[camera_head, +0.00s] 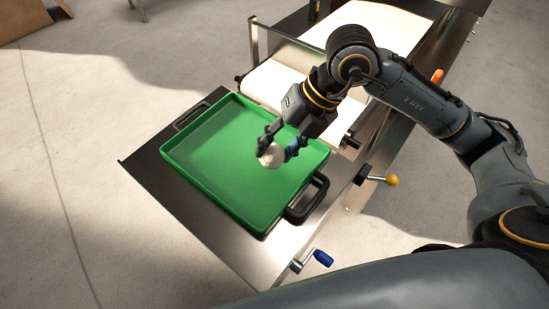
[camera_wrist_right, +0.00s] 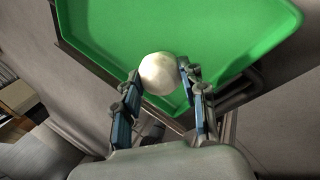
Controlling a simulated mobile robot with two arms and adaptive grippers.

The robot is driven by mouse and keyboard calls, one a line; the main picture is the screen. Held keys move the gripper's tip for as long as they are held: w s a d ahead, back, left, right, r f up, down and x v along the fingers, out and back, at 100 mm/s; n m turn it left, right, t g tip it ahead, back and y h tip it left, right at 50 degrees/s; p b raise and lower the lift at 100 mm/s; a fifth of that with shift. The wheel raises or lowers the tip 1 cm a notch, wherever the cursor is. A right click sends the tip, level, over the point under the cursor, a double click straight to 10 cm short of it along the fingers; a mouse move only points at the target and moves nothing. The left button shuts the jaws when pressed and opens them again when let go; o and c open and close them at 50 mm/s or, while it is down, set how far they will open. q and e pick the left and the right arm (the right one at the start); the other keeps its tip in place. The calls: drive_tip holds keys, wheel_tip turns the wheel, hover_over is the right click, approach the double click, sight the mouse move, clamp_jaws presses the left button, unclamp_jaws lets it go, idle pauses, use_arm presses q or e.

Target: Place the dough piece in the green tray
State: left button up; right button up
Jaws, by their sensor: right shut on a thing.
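The dough piece (camera_head: 270,156) is a pale round ball. My right gripper (camera_head: 280,152) is shut on it over the near right part of the green tray (camera_head: 213,147). In the right wrist view the dough ball (camera_wrist_right: 160,73) sits between the two fingertips of the gripper (camera_wrist_right: 160,80), with the green tray (camera_wrist_right: 200,25) behind it. The exact height of the ball above the tray floor is hard to tell. The tray has a raised rim and looks empty otherwise. My left gripper is not in view.
The tray lies on a metal table (camera_head: 160,172) with black handles (camera_head: 307,199) at its ends. A conveyor with a pale belt (camera_head: 290,85) stands behind. A yellow knob (camera_head: 392,180) and a blue knob (camera_head: 323,258) stick out on the near side.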

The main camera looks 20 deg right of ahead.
sight(281, 149)
drive_tip(key=f+b, duration=0.1)
drive_tip(key=f, duration=0.1)
drive_tip(key=f+b, duration=0.1)
drive_tip(key=f, duration=0.1)
drive_tip(key=shift+w+a+b, duration=0.2)
drive_tip(key=shift+a+b, duration=0.05)
drive_tip(key=shift+b, duration=0.1)
drive_tip(key=shift+r, duration=0.1)
drive_tip(key=o, duration=1.2)
drive_tip(key=shift+c, duration=0.2)
drive_tip(key=shift+d+r, duration=0.1)
drive_tip(key=shift+r, duration=0.2)
drive_tip(key=v, duration=1.1)
drive_tip(key=shift+r+p, duration=0.2)
drive_tip(key=shift+p, duration=0.15)
